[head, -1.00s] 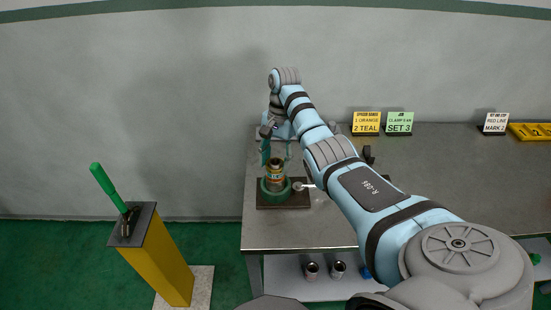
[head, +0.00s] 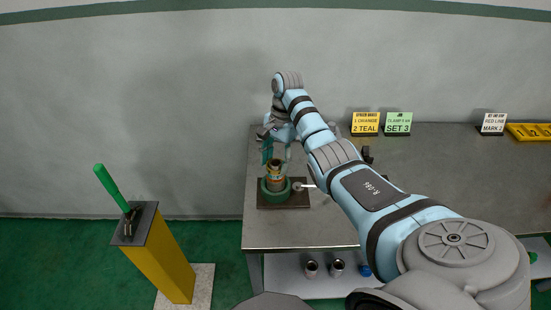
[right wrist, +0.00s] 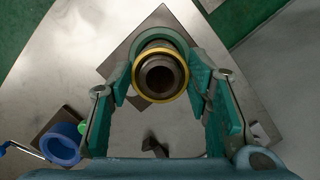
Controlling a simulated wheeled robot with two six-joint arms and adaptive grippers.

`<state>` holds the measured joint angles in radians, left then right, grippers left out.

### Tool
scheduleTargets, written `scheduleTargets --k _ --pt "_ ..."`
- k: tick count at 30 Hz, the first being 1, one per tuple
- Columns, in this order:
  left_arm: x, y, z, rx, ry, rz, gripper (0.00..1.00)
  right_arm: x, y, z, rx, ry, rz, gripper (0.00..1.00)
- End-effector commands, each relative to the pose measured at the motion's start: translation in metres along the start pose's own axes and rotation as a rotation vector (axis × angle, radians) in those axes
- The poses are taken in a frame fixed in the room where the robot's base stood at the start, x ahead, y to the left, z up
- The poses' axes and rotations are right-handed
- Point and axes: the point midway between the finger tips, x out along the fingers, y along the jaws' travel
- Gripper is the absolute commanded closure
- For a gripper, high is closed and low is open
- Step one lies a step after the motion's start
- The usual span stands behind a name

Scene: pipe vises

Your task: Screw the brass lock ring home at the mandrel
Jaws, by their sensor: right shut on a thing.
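The mandrel (head: 276,181) stands upright on a dark base plate (head: 297,201) at the left end of the bench, with a green collar (head: 273,194) around its foot. The brass lock ring (right wrist: 163,97) sits around the dark open end of the mandrel in the right wrist view. My right gripper (head: 277,160) reaches down over the mandrel top from above. In the right wrist view its teal fingers (right wrist: 160,78) stand on either side of the ring, shut on it. The ring's thread is hidden. My left gripper is not in view.
A short handle (head: 303,187) sticks out right of the collar. A yellow post (head: 166,262) with a green-handled tool (head: 111,187) stands left of the bench. Sign cards (head: 366,123) stand at the back. A blue ring-shaped part (right wrist: 62,143) shows in the wrist view.

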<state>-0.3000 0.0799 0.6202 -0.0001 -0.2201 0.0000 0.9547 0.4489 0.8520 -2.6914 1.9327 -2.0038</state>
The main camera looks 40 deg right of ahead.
Motion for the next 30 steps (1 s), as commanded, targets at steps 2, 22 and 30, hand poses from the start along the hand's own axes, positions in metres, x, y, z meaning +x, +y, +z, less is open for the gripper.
scheduleTargets --k 2,22,30 --pt "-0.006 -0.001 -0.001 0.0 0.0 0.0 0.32 -0.001 0.002 0.001 0.037 -0.004 -0.001 1.0" --pt "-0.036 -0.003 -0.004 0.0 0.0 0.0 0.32 0.0 0.002 0.001 0.378 -0.003 -0.067 1.0" --pt "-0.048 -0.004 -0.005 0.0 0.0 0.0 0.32 -0.001 0.002 0.001 0.521 -0.001 -0.097 1.0"
